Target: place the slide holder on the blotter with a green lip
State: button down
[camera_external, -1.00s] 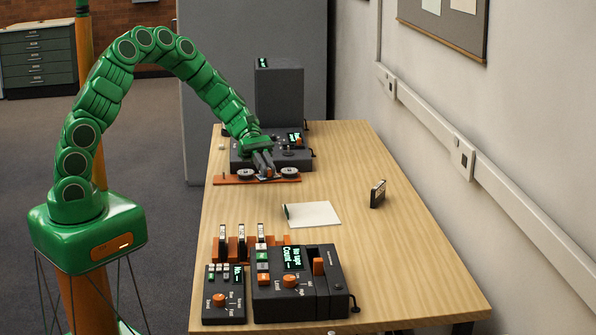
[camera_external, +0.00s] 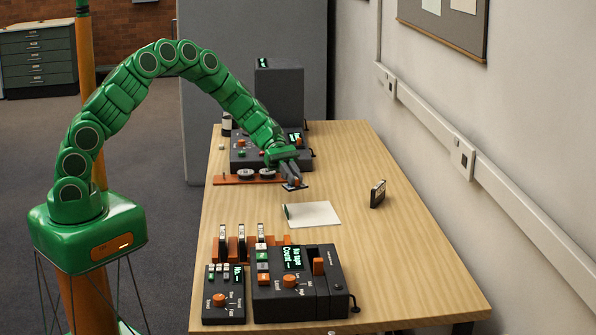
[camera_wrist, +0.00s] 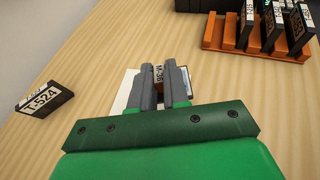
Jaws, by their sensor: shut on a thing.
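My gripper (camera_external: 291,180) is shut on a small dark, flat holder (camera_external: 303,187) with an orange part, which I take to be the slide holder. It is above the table, just in front of the rust-coloured tray. In the wrist view a label reading M-36 (camera_wrist: 158,72) shows between the fingers; the rest of the held thing is mostly hidden. The blotter (camera_external: 315,214) is a white pad with a dark green lip along its left edge, lying nearer the camera than the gripper. In the wrist view its white surface (camera_wrist: 122,96) shows partly behind the fingers.
A dark T-524 cartridge (camera_external: 377,195) stands right of the blotter. An orange rack (camera_external: 250,243) with several dark cartridges and two control boxes (camera_external: 300,285) are at the front. The rust-coloured tray (camera_external: 232,179) with two discs is behind.

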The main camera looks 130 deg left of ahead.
send_over(308, 214)
jog(key=shift+a+f, duration=0.15)
jog(key=shift+f, duration=4.2)
jog(key=shift+f, duration=0.15)
jog(key=c, duration=1.1)
grip_release()
jog(key=shift+r, duration=0.2)
jog(key=v, duration=1.2)
jog(key=shift+f, duration=0.1)
